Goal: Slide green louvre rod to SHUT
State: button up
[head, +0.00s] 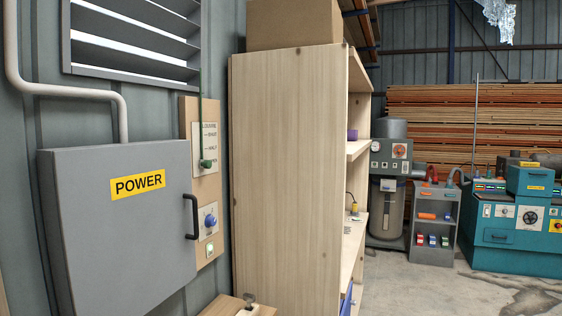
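The green louvre rod (201,110) runs upright down the wall board from beside the louvre vent (135,42). Its green knob (205,163) is at the rod's lower end, in front of the lower part of a white label plate (209,142). The plate has a louvre heading and marks at several heights; the small words are hard to read. The knob is about level with the lowest visible mark. The vent's grey slats are tilted with bright gaps between them. My gripper is not in the head view.
A grey power cabinet (118,225) with a black handle (190,217) stands left of the board. A tall wooden shelf unit (288,170) stands close on the right. Concrete floor (420,290) is open farther right.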

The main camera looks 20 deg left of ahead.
aim_at(206, 164)
jog(key=u, duration=0.5)
jog(key=i, duration=1.3)
jog(key=u, duration=1.05)
jog(key=k, duration=0.75)
jog(key=u, duration=0.1)
jog(key=i, duration=0.9)
jog(key=z, duration=0.05)
